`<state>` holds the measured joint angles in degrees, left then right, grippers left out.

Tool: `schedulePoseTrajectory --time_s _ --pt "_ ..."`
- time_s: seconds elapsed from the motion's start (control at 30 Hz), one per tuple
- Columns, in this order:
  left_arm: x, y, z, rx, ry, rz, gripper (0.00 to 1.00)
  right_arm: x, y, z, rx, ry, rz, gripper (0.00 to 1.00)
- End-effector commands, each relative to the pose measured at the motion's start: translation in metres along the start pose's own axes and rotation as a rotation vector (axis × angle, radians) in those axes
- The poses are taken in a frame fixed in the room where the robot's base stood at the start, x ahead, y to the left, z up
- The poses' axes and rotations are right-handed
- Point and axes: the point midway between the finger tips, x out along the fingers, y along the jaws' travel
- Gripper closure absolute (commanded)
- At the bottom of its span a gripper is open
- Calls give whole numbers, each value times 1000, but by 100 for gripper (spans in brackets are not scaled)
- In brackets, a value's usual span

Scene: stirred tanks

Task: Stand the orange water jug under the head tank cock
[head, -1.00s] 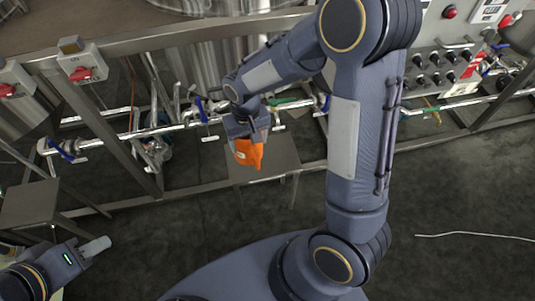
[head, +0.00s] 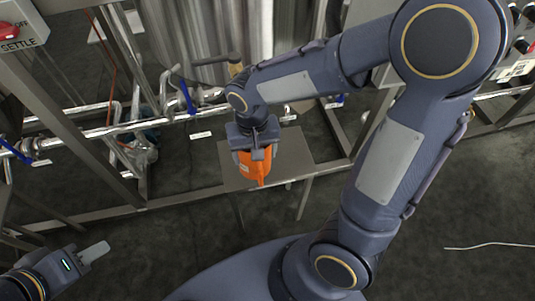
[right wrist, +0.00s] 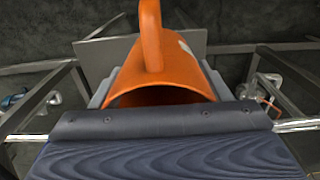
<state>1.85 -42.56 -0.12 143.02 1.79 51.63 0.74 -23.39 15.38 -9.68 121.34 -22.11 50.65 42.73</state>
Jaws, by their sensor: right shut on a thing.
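The orange water jug (head: 262,169) is in my right gripper (head: 254,150), which is shut on it. The jug is upright or nearly so, over the grey metal stand (head: 297,158); I cannot tell whether its base touches. In the right wrist view the jug (right wrist: 172,75) shows its handle and open mouth between the fingers, with the stand top (right wrist: 95,58) beyond. A lever with a brass-coloured part (head: 235,66), perhaps the head tank cock, shows just above my right wrist; its outlet is hidden. My left gripper (head: 95,252) is empty at the lower left, its finger gap unclear.
A steel pipe run (head: 100,131) with blue-handled valves (head: 187,97) crosses behind the stand. Frame beams (head: 55,110) slant at the left, with a switch box marked SETTLE (head: 22,30) at the top left. The floor in front (head: 165,240) is clear.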

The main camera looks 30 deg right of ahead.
Motion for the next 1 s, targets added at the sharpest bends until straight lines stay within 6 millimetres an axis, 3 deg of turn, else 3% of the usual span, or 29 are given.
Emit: schedulePoseTrajectory --time_s 0.1,0.33,0.57,0.8,1.0 --pt "10 -4 5 0 0 0 64 18 21 -23 7 -1 1 54" --pt "22 -10 11 0 0 0 64 56 39 -45 1 -1 1 54" --pt "25 -12 13 0 0 0 64 67 46 -53 -1 -1 0 54" --pt "37 -17 19 0 0 0 64 100 49 -56 -2 -3 1 54" --pt "36 -16 18 0 0 0 64 101 49 -57 -2 1 0 54"
